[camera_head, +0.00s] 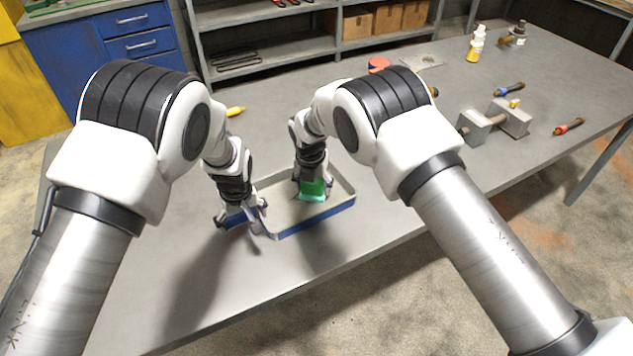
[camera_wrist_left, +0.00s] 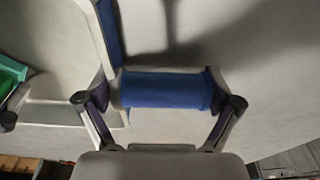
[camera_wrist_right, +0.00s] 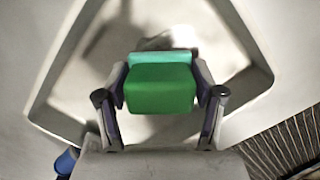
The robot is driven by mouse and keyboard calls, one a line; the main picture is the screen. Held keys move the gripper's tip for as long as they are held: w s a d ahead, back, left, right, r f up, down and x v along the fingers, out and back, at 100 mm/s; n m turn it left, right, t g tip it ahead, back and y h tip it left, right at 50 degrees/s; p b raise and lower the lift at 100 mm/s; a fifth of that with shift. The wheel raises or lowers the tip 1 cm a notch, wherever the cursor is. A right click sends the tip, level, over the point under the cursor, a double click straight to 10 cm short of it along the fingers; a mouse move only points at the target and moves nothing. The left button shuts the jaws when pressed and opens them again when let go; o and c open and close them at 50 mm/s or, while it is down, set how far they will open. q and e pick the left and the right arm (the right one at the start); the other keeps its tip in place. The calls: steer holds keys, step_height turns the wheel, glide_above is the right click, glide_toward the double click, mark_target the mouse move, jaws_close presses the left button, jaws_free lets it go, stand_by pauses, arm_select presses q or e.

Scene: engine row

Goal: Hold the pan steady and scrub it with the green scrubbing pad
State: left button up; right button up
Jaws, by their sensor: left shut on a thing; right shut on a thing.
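The pan (camera_head: 315,222) is a shallow rectangular tray with a pale inside and a blue outer side, on the table. My left gripper (camera_head: 242,224) is at its left end, shut on the blue handle; the handle (camera_wrist_left: 165,90) lies between both fingers in the left wrist view. My right gripper (camera_head: 312,190) is over the inside of the pan, shut on the green scrubbing pad (camera_head: 314,188). In the right wrist view the pad (camera_wrist_right: 160,88) has a dark green block and a lighter teal layer. I cannot tell whether the pad touches the pan floor.
The grey table (camera_head: 330,270) is clear in front of the pan. A yellow-handled tool (camera_head: 235,111) lies behind my left arm. Metal blocks (camera_head: 478,126), screwdriver-like tools (camera_head: 568,126) and a yellow-white bottle (camera_head: 475,44) stand or lie to the right. Shelves (camera_head: 270,50) are behind.

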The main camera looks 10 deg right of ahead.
mark_target(303, 193)
steer(key=a, duration=0.1)
steer(key=s+a, duration=0.1)
steer(key=a, duration=0.1)
steer(key=shift+s, duration=0.1)
steer(key=shift+w+d, duration=0.3)
steer(key=shift+d, duration=0.45)
steer(key=shift+w+d, duration=0.35)
steer(key=shift+d, duration=0.35)
steer(key=shift+w+d, duration=0.3)
steer(key=shift+d, duration=0.45)
steer(key=shift+r, duration=3)
steer(key=shift+w+a+f, duration=0.1)
steer(key=shift+w+f, duration=0.1)
steer(key=shift+f, duration=0.8)
steer(key=shift+w+a+f, duration=0.1)
steer(key=shift+w+f, duration=0.05)
steer(key=shift+f, duration=0.85)
steer(key=shift+f, duration=1)
